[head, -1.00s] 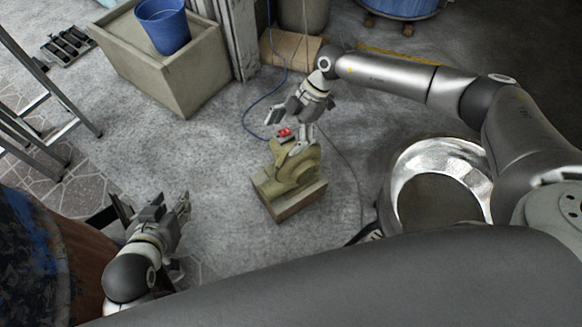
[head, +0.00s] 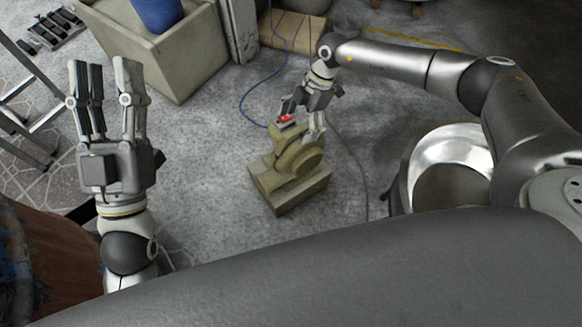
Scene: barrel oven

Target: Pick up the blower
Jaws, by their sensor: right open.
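The blower (head: 300,160) is an olive-yellow machine on a wooden block (head: 296,200), standing on the concrete floor in the middle of the head view. A red part (head: 285,118) shows at its top left. My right gripper (head: 303,127) is open and points down over the top of the blower, with its fingers on either side of the upper part. I cannot tell whether they touch it. My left gripper (head: 106,75) is open and empty, raised at the left with its fingers pointing away, well apart from the blower.
A concrete planter (head: 185,55) with a blue bucket (head: 157,12) stands at the back left. A metal ladder (head: 30,110) is at the left edge. A shiny round metal tub (head: 448,150) stands right of the blower. A blue cable (head: 250,95) runs behind it. Floor left of the blower is clear.

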